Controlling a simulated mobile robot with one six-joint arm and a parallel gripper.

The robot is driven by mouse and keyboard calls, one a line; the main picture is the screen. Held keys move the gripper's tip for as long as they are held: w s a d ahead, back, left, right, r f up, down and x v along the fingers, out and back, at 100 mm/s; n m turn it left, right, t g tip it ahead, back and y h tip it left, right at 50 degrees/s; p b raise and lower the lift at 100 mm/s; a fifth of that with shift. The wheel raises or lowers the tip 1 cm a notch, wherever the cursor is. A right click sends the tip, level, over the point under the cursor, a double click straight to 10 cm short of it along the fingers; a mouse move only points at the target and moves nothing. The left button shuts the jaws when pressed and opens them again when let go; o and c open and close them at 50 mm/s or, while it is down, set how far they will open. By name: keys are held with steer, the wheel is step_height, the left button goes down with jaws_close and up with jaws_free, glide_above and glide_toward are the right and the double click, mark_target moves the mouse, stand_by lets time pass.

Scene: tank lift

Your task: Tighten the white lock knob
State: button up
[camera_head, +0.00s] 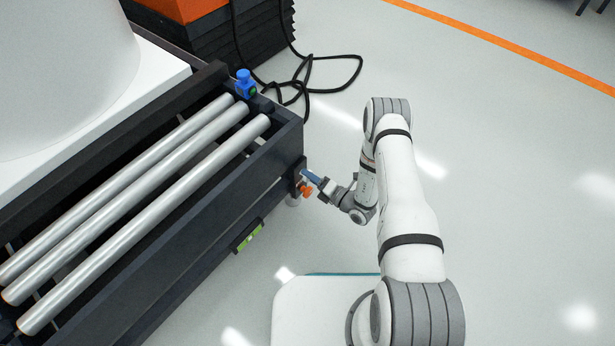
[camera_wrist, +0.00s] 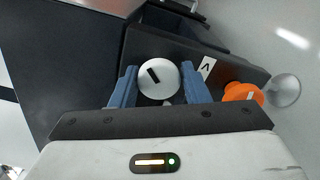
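The white lock knob (camera_wrist: 158,79) is round, with a black slanted mark on its face. It sits on a dark plate at the frame's corner. In the wrist view my gripper (camera_wrist: 159,85) has one blue finger on each side of it, and both fingers appear to touch its edge. In the head view my gripper (camera_head: 313,180) reaches the corner of the dark frame from the right. The knob itself is hidden or too small to tell there.
An orange knob (camera_wrist: 243,95) is just right of the white one; it also shows in the head view (camera_head: 306,190). A white label (camera_wrist: 207,68) lies between them. The dark frame (camera_head: 225,165) holds silver rollers. A blue fitting (camera_head: 245,85) stands on its corner. Open floor lies right.

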steer(key=o, duration=0.4)
steer(key=shift+s, duration=0.1)
steer(key=p+v, duration=0.2)
steer(key=v, duration=0.5)
steer(key=shift+s+d, duration=0.2)
steer(key=shift+d, duration=0.1)
